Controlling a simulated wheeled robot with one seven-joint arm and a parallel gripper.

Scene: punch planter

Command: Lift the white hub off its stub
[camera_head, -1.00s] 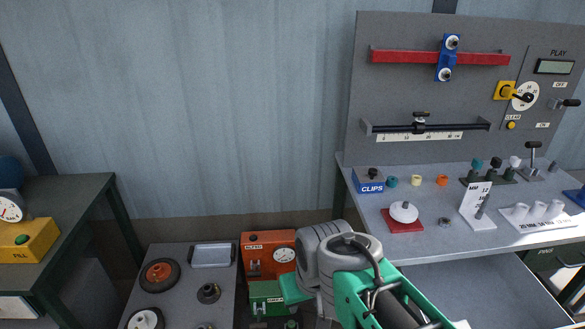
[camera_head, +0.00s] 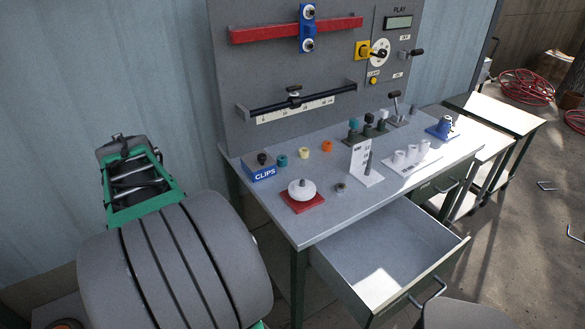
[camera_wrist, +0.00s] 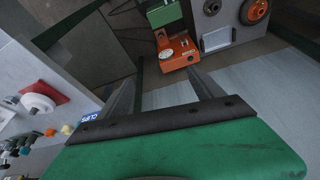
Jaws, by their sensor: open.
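The white hub (camera_head: 302,189) is a round white disc with a short grey stub tip showing at its centre. It sits on a red square base (camera_head: 301,205) near the left front of the grey bench top. In the wrist view the white hub (camera_wrist: 38,104) shows at the left edge, with its red base beside it. My gripper (camera_wrist: 164,82) is open and empty, with its two grey fingers apart. It is well away from the hub, which lies off to its left in that view. The gripper's fingers do not show in the head view.
A blue CLIPS box (camera_head: 261,167) and several coloured rings stand behind the hub. A white upright sign (camera_head: 360,158) and a small grey nut (camera_head: 341,187) are to its right. A drawer (camera_head: 388,262) stands open below the bench. A panel (camera_head: 270,75) rises behind.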

